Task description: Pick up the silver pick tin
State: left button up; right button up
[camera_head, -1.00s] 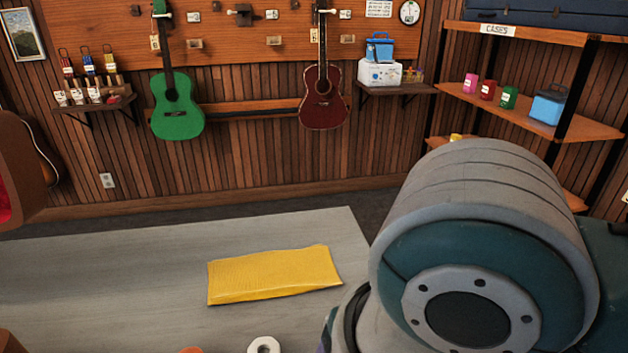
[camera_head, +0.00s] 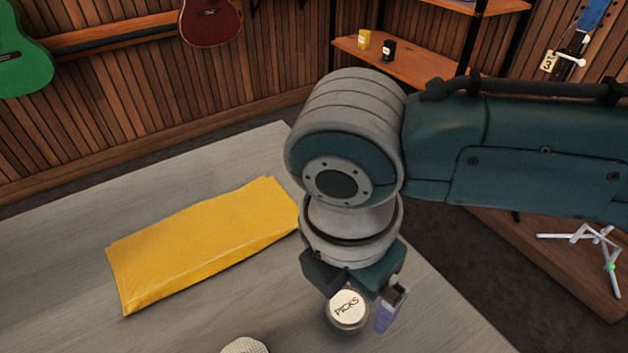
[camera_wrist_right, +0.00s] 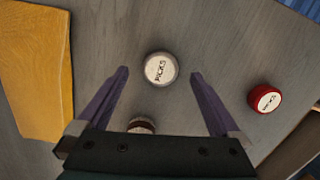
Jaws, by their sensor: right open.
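The silver pick tin (camera_head: 348,311) is a small round tin with a pale lid reading "PICKS". In the head view it shows just below my right gripper (camera_head: 366,296), beside one purple finger; the other finger is hidden. In the right wrist view the tin (camera_wrist_right: 160,69) stands upright on the grey table, centred between the tips of my right gripper (camera_wrist_right: 160,76). There is a gap on each side, and neither finger appears to touch it. The right gripper is open and empty, pointing down. My left gripper is not in view.
A red "PICKS" tin (camera_wrist_right: 265,98) stands to the right in the wrist view. Another tin (camera_wrist_right: 142,124) is partly hidden by my gripper's palm. A folded yellow cloth (camera_head: 203,240) lies left on the grey table (camera_head: 60,300). A pale round textured object (camera_head: 245,346) is at the bottom edge.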

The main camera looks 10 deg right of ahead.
aim_at(348, 308)
notch_tip(348, 308, down, 4)
jog(key=shift+s+r+b, duration=0.1)
jog(key=shift+b, duration=0.35)
jog(key=c, duration=1.4)
jog(key=shift+r, duration=0.2)
